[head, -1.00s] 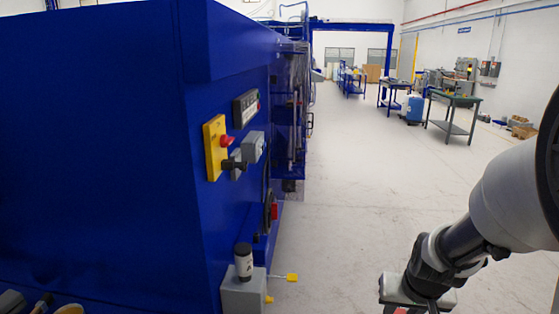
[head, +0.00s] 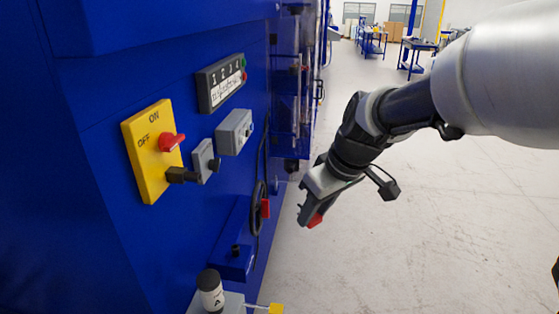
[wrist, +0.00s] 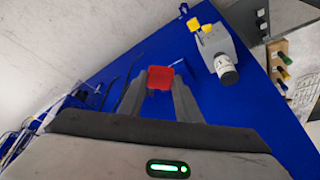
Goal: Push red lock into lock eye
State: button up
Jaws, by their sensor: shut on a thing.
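My gripper (head: 308,215) is in the right half of the head view, pointing down and left, apart from the machine's side. It is shut on the red lock (head: 316,221), of which only a small part shows there. In the wrist view the red lock (wrist: 160,78) sits between the two grey fingertips. A yellow ON/OFF plate (head: 150,185) with a red rotary switch (head: 171,141) is on the blue machine, left of my gripper. I cannot make out for certain which part is the lock eye.
The blue machine (head: 100,90) fills the left. A grey box (head: 234,131), a smaller grey box (head: 203,160) and a display panel (head: 222,82) stick out near the plate. Open floor lies to the right.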

jog(key=s+a+r+n+g+y, duration=0.1)
jog(key=s+a+r+n+g, duration=0.1)
jog(key=s+a+r+n, duration=0.35)
jog(key=s+a+r+n+g, duration=0.1)
jog(key=s+a+r+n, duration=0.15)
jog(key=r, duration=0.55)
jog(key=w+a+p, duration=0.1)
jog(key=a, duration=0.5)
jog(key=shift+w+a+f+n, duration=0.15)
jog(key=shift+a+n, duration=0.05)
jog(key=shift+n, duration=0.1)
jog(key=shift+w+a+p, duration=0.1)
jog(key=shift+a+p, duration=0.3)
jog(key=shift+a, duration=1)
jog(key=o, duration=1.2)
jog(key=shift+s+d+b, duration=0.2)
jog(key=shift+d+b, duration=0.65)
jog(key=shift+d, duration=2.15)
